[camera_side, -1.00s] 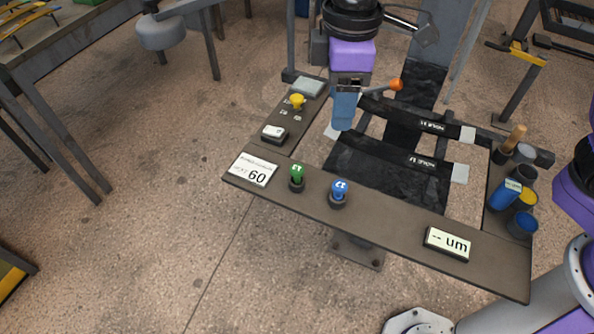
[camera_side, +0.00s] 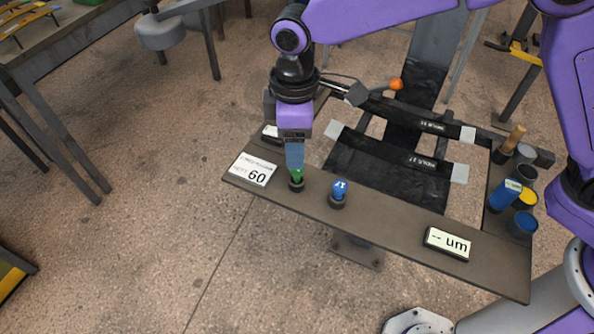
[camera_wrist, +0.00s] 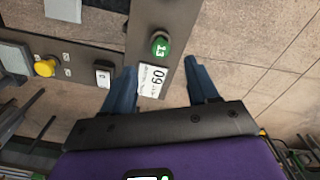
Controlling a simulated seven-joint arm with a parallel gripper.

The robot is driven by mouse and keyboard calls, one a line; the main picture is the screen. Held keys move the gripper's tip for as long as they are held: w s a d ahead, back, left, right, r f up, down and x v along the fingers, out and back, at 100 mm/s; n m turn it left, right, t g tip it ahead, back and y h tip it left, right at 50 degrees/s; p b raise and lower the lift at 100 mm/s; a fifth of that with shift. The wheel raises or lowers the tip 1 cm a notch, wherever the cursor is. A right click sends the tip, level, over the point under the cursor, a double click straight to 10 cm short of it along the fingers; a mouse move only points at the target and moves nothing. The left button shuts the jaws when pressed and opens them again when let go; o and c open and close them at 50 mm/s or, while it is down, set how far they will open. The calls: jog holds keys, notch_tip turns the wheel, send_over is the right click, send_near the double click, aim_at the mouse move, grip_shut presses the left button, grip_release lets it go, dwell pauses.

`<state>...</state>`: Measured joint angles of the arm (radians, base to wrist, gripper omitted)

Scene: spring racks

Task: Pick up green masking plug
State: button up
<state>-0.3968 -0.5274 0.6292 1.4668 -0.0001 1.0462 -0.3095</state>
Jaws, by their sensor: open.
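The green masking plug (camera_side: 296,177) stands upright in a dark holder on the narrow front shelf, left of the blue plug (camera_side: 338,188). In the side view my gripper (camera_side: 295,165) points down directly over the green plug and hides its top. In the wrist view the green plug (camera_wrist: 161,46) shows its marked round top, beyond the fingertips and between their lines. My gripper (camera_wrist: 158,66) is open, with a blue-grey finger on each side and nothing between them but the view of the shelf. Whether the fingertips touch the plug cannot be told.
A white "60" card (camera_side: 253,170) lies left of the plug. A display reading "-- um" (camera_side: 447,244) sits at the shelf's right. Several cups, one with a blue bottle (camera_side: 504,195), stand at the far right. A yellow knob (camera_wrist: 45,67) shows in the wrist view.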

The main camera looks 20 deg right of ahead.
aim_at(297, 178)
jog(key=shift+s+f, duration=0.1)
jog(key=shift+f, duration=3.85)
grip_shut()
